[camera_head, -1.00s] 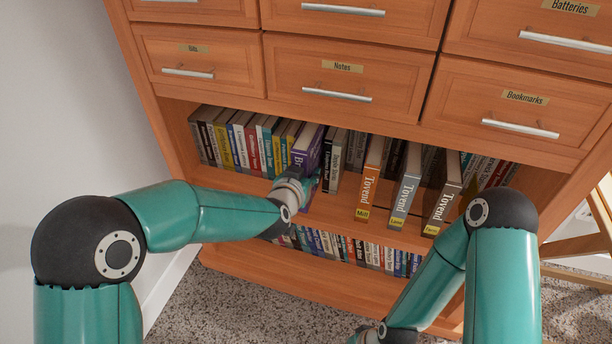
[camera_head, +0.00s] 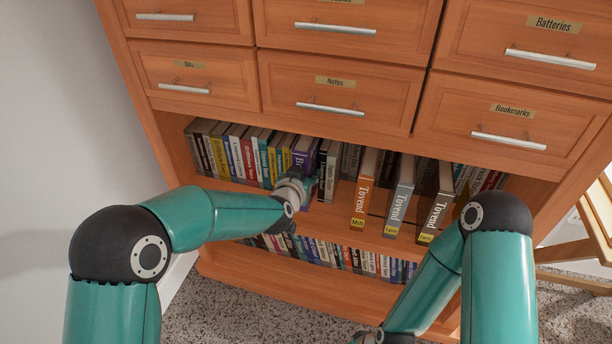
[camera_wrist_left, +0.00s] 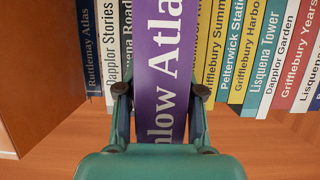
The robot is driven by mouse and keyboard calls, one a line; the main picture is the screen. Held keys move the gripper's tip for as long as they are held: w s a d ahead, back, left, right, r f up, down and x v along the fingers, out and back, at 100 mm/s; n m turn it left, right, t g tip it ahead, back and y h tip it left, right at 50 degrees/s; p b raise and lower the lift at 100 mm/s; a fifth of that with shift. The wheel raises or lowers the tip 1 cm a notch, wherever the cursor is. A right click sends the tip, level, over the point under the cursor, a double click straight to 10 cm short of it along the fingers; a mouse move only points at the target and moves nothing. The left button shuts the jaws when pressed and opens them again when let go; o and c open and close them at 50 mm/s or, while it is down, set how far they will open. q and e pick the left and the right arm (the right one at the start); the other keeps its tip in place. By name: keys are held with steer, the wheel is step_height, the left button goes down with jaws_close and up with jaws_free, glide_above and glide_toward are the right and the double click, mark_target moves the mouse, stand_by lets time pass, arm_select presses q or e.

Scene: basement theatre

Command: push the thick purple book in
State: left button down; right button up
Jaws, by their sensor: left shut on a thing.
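The thick purple book (camera_head: 303,152) stands upright in the upper row of the open shelf, right of a run of thinner books and beside a black book (camera_head: 322,165). Its spine also fills the middle of the left wrist view (camera_wrist_left: 168,60) and stands out in front of the neighbouring spines. My left gripper (camera_head: 308,188) is at the lower part of its spine, with one finger on each side of the book, shut on it. The book's lower end is hidden by my gripper.
Three thick Tovend books, orange (camera_head: 362,200), grey (camera_head: 400,200) and brown (camera_head: 436,210), jut out to the right. Closed drawers with bar handles (camera_head: 330,108) are above. A lower row of books (camera_head: 340,256) sits below. A wooden chair or frame (camera_head: 592,235) stands at right.

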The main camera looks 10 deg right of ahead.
arm_select(q)
steer(key=shift+w+r, duration=0.15)
steer(key=shift+w, duration=0.05)
